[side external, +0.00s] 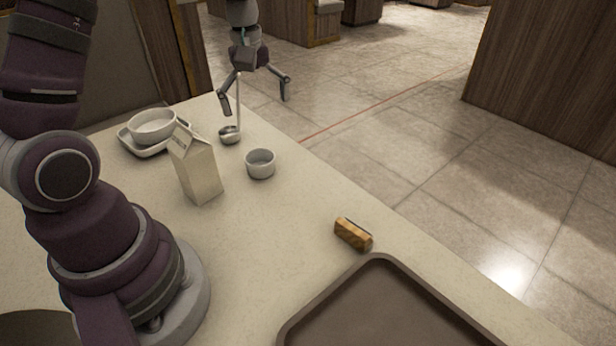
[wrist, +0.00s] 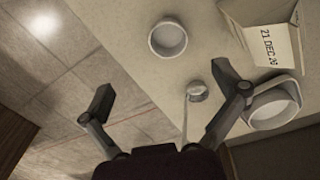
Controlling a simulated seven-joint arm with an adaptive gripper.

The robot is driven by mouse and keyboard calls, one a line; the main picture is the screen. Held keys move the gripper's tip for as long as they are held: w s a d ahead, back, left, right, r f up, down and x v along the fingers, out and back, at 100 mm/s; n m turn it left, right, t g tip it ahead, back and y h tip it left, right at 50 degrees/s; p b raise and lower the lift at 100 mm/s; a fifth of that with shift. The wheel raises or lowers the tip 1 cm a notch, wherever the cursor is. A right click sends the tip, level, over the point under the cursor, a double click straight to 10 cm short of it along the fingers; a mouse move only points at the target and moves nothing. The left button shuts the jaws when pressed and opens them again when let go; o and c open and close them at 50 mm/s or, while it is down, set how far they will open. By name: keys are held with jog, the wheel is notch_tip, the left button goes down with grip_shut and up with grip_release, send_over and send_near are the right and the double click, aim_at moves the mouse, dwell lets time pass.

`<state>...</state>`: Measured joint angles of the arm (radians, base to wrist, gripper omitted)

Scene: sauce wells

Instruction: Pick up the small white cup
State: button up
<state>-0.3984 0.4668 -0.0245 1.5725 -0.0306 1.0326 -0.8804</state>
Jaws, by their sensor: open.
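The small white cup (side external: 260,163) stands upright on the beige table near its far edge, right of the milk carton. It also shows empty at the top middle of the wrist view (wrist: 167,39). My gripper (side external: 254,104) is open and empty, with its fingers spread and pointing down. It hangs above the table's far edge, beyond the cup and apart from it. In the wrist view my fingers (wrist: 160,88) are wide apart, and the cup lies ahead of them, beyond the fingertips.
A ladle (side external: 230,135) stands close below my gripper, its thin handle upright. A milk carton (side external: 196,166) stands left of the cup. A larger white bowl (side external: 153,125) sits on a white dish (side external: 140,149). A brown block (side external: 353,234) and a brown tray (side external: 372,268) lie at the right.

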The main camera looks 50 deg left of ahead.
aim_at(260, 160)
jog(key=f, duration=0.4)
jog(key=a+f+n, duration=0.1)
jog(key=f, duration=0.4)
jog(key=a+f+n, duration=0.1)
jog(key=f, duration=0.3)
jog(key=shift+w+f+g, duration=0.2)
jog(key=shift+f+g, duration=0.15)
jog(key=shift+g, duration=0.05)
jog(key=c, duration=1.2)
jog(key=shift+r, duration=0.1)
jog(key=shift+c, duration=0.2)
